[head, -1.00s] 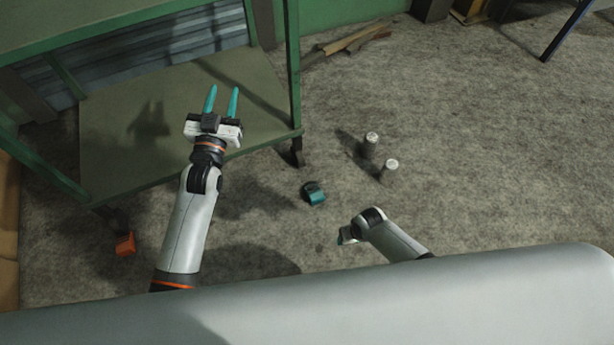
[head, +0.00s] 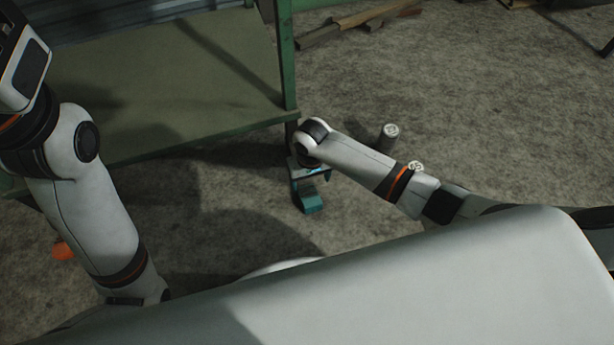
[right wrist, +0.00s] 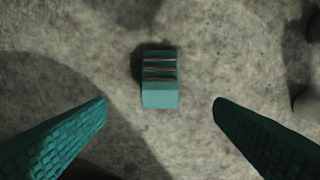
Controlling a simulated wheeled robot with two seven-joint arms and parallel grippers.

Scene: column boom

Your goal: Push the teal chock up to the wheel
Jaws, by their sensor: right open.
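The teal chock (head: 310,203) is on the floor near the right front leg of the green cart, partly covered by my right gripper. In the right wrist view the chock (right wrist: 160,95) has a dark ribbed part and a plain teal end. My right gripper (head: 309,183) points down over it. Its two teal fingers stand apart on either side in the wrist view, with floor showing between each finger and the chock. The cart's wheel (head: 291,129) is a dark patch under the leg, mostly hidden by my right arm. My left gripper is outside the frame.
The green cart's lower shelf (head: 190,85) fills the upper left. Two grey cylinders, one (head: 389,135) plain and one (head: 416,167) half behind my right arm, stand to the right. An orange block (head: 63,250) lies at lower left. Wood pieces (head: 360,18) lie at the back.

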